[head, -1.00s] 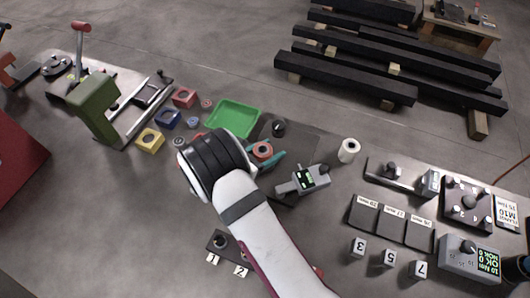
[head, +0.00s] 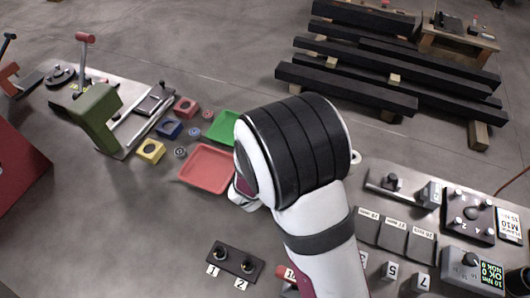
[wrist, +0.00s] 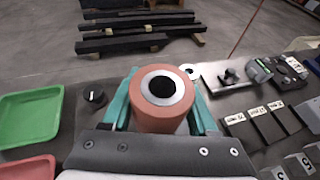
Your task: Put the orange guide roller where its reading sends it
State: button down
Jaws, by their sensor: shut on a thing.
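The orange guide roller (wrist: 162,100) is in my gripper (wrist: 164,112) in the wrist view. Its round end faces the camera, with a light metal ring around a dark bore. The teal fingers press on its left and right sides. The roller appears clear of the bench, though its lower end is hidden by the gripper body. In the head view my own wrist hides the roller, the fingers and the small gauge with a lit display seen earlier, so I see no reading.
A green tray (head: 224,126) and a red tray (head: 207,167) lie left of my arm. Dark pads with mm labels (head: 394,237) and numbered blocks (head: 421,282) are at right. A two-peg block (head: 236,258) sits in front.

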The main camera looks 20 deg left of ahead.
jog(key=s+a+f+n+y, duration=0.2)
jog(key=a, duration=0.6)
jog(key=s+a+f+n+y, duration=0.1)
jog(key=s+a+n+y, duration=0.1)
jog(key=a, duration=0.7)
send_over(210, 171)
jog(key=shift+t, duration=0.4)
notch_tip(210, 171, down, 6)
jog(key=shift+d+f, duration=0.1)
jog(key=shift+d, duration=0.05)
notch_tip(210, 171, down, 4)
jog(key=shift+f, duration=0.1)
jog(key=shift+f, duration=0.1)
jog(key=shift+c, duration=0.8)
grip_release()
